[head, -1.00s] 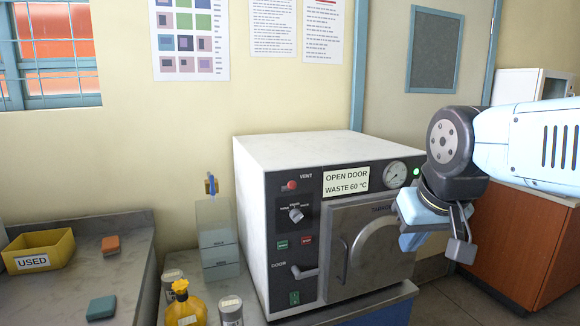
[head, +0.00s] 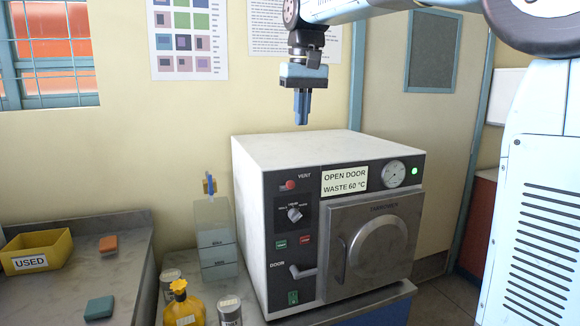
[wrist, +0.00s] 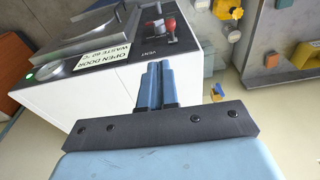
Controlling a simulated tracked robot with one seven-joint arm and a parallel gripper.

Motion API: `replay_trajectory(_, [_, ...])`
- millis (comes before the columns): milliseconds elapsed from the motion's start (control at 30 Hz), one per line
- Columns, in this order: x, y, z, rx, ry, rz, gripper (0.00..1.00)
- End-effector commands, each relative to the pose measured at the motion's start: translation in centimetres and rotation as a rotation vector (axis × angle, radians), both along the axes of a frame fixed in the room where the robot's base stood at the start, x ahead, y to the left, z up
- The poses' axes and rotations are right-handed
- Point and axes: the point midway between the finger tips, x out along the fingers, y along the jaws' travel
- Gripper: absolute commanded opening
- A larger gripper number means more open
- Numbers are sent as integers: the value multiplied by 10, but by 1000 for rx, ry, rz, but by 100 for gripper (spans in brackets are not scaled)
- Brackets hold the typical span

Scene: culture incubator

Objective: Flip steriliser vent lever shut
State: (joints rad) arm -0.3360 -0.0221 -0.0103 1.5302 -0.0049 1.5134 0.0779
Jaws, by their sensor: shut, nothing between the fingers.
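The steriliser (head: 290,147) is a white box with a dark front panel, standing on a bench. Its vent lever (head: 289,185) shows as a small red knob beside the VENT label, at the upper left of the panel. In the wrist view the red vent lever (wrist: 168,24) lies beyond my fingertips, seen from above. My gripper (head: 302,121) points straight down with its fingers together and empty. It hangs above the steriliser's top, apart from it and from the lever. In the wrist view my gripper (wrist: 153,67) partly covers the steriliser's edge.
A clear container with a blue tap (head: 211,185) stands left of the steriliser. A yellow bottle (head: 181,305) and grey-lidded jars (head: 229,310) stand in front. A yellow USED bin (head: 38,262) sits on the left counter. The steriliser door (head: 375,245) is closed.

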Motion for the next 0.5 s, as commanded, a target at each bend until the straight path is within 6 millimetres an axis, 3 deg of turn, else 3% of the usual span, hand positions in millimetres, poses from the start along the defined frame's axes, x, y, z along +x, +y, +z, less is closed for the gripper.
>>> replay_trajectory(200, [22, 27, 7, -14, 39, 27, 0])
replay_trajectory(500, [25, 31, 8, -17, 44, 31, 0])
